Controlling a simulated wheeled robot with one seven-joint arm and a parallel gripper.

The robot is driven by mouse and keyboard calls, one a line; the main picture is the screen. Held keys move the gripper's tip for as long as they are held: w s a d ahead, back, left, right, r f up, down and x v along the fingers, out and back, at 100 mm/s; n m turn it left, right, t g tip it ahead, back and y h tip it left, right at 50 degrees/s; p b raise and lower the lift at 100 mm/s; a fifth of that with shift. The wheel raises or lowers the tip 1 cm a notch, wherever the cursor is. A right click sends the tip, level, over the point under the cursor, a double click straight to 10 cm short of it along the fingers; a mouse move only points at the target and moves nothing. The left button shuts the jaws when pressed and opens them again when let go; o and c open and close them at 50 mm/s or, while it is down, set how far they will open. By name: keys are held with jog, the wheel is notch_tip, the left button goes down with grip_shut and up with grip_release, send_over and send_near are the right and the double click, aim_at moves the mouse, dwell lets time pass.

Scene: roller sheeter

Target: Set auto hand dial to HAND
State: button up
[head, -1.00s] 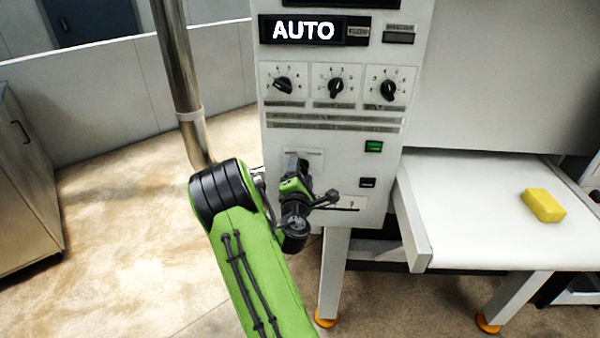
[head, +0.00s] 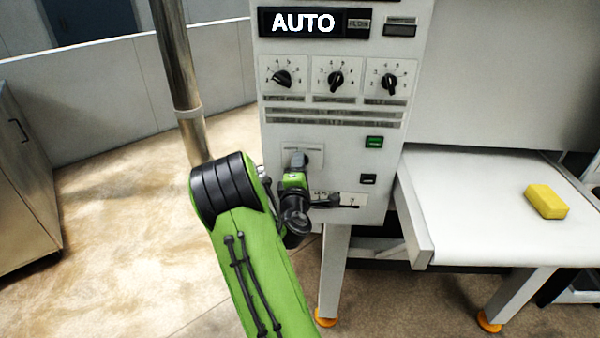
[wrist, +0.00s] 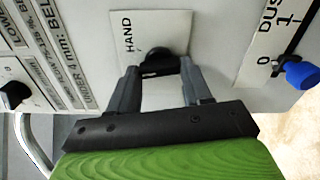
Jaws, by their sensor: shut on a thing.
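The auto hand dial (wrist: 162,57) is a black knob on a white plate with the word HAND printed beside it in the wrist view. My gripper (wrist: 160,72) has one finger on each side of the knob and is shut on it. In the head view my gripper (head: 299,162) is against the lower left of the white control panel (head: 385,213), and it mostly hides the dial there. The display (head: 303,22) at the top of the panel reads AUTO. The dial's exact pointer direction is hard to make out.
Three black numbered dials (head: 336,79) sit above. A green button (head: 374,142) and a black switch (head: 368,180) lie to the right. A blue-tipped lever (wrist: 300,74) shows at the wrist view's right. A yellow sponge (head: 546,202) rests on the white table (head: 465,215).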

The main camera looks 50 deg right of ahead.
jog(key=shift+m+b, duration=2.2)
jog(key=shift+m, duration=2)
jog(key=o, duration=1.1)
jog(key=shift+c, duration=0.2)
